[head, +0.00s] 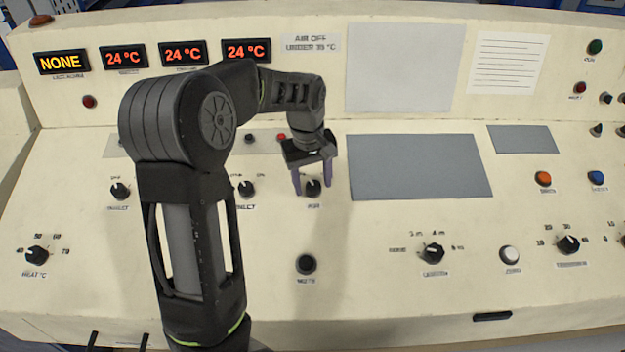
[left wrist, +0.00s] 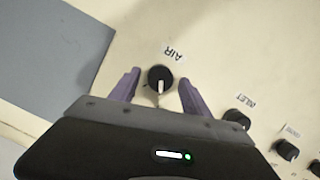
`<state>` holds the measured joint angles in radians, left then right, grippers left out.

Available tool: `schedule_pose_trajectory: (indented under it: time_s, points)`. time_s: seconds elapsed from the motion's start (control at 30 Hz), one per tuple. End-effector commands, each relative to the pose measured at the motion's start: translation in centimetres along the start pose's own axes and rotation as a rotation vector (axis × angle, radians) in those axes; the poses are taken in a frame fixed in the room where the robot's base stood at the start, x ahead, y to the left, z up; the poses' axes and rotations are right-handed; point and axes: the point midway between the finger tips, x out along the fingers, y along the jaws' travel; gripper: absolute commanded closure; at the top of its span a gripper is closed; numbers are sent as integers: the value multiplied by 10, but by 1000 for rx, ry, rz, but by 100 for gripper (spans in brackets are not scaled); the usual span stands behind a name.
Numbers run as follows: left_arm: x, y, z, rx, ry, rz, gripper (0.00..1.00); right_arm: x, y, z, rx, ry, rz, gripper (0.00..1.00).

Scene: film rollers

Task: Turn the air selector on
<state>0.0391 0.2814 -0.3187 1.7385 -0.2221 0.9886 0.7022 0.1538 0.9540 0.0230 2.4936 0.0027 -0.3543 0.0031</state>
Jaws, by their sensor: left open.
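The air selector is a small black rotary knob (head: 313,187) above its "AIR" label on the cream control panel. It also shows in the left wrist view as a round black knob (left wrist: 160,79) with a pale pointer line. My left gripper (head: 311,188) is open, with one purple finger on each side of the knob. In the left wrist view the fingers (left wrist: 159,88) stand apart, with visible gaps between them and the knob. The on and off marks around this knob are hidden by the gripper. My right gripper is not in view.
Another selector knob (head: 246,188) sits to the left, with a further knob (head: 120,190) beyond it. A black button (head: 306,264) lies below. A grey plate (head: 420,167) is to the right. An "AIR OFF" note (head: 311,43) is on the upper panel.

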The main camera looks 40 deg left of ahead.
Motion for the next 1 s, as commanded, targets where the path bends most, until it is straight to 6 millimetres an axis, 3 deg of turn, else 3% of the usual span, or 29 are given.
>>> schedule_pose_trajectory:
  time_s: [0.7,1.0]
  points:
    - [-1,0,0,0,0,1,100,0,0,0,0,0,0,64]
    - [-1,1,0,10,0,-1,100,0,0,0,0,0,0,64]
